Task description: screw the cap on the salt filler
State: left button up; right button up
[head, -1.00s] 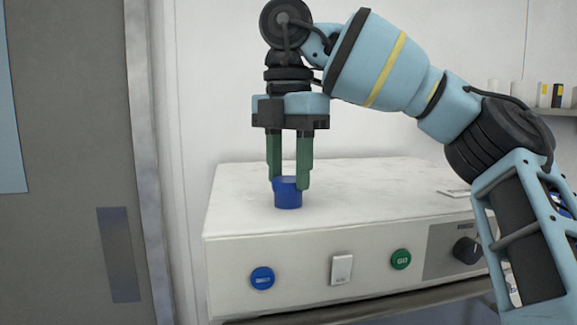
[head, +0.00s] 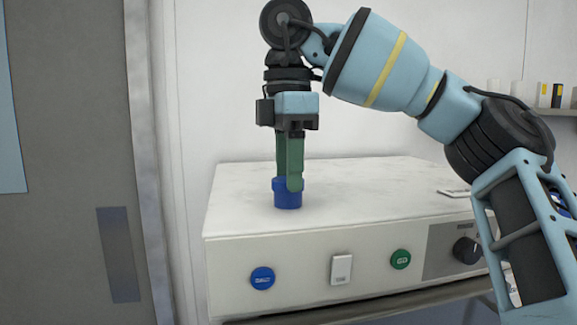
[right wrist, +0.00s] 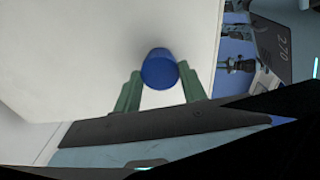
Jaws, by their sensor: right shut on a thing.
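The blue cap (head: 288,199) sits upright on the white top of the machine, near its front left; whether a salt filler neck lies under it is hidden. My right gripper (head: 290,184) points straight down from above with its green fingers around the cap, shut on it. In the right wrist view the blue cap (right wrist: 160,70) shows as a round top between the two green fingers (right wrist: 158,88). My left gripper is not in view.
The white machine (head: 390,185) has a blue button (head: 262,278), a white switch (head: 341,269), a green button (head: 400,260) and a dark knob (head: 467,250) on its front. A grey door (head: 70,150) stands at the left. The machine's top around the cap is mostly clear.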

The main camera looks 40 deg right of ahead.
jog(key=shift+m, duration=0.5)
jog(key=m, duration=0.3)
dwell(0.4)
jog(key=o, duration=1)
